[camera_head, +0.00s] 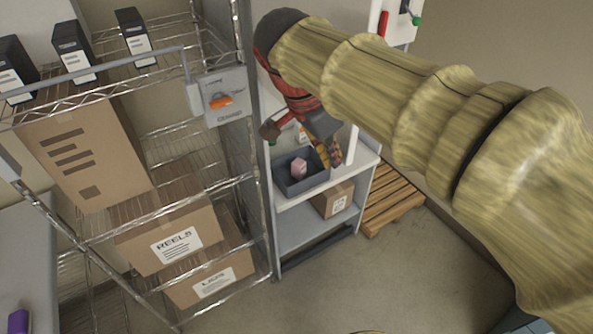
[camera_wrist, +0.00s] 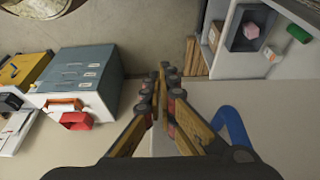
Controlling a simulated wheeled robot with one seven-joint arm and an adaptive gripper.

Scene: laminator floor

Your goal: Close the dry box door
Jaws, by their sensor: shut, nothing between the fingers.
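In the wrist view a broad pale panel (camera_wrist: 255,98) with a blue handle (camera_wrist: 232,128) fills the lower right. It may be the dry box door; I cannot tell for sure. My gripper (camera_wrist: 164,85) is shut and empty, with its fingers left of the blue handle. A gap in the picture separates the fingertips from the handle. In the head view my gripper (camera_head: 300,135) is in front of an open white shelf unit (camera_head: 330,190), partly hidden behind my arm. No blue handle shows in the head view.
A wire rack (camera_head: 150,230) with cardboard boxes stands at the left. The shelf unit holds a grey bin (camera_head: 287,187) with a pink block (camera_head: 299,168). A wooden pallet (camera_head: 393,200) lies beyond it. Blue-grey drawers (camera_wrist: 78,82) stand left in the wrist view. Floor in front is clear.

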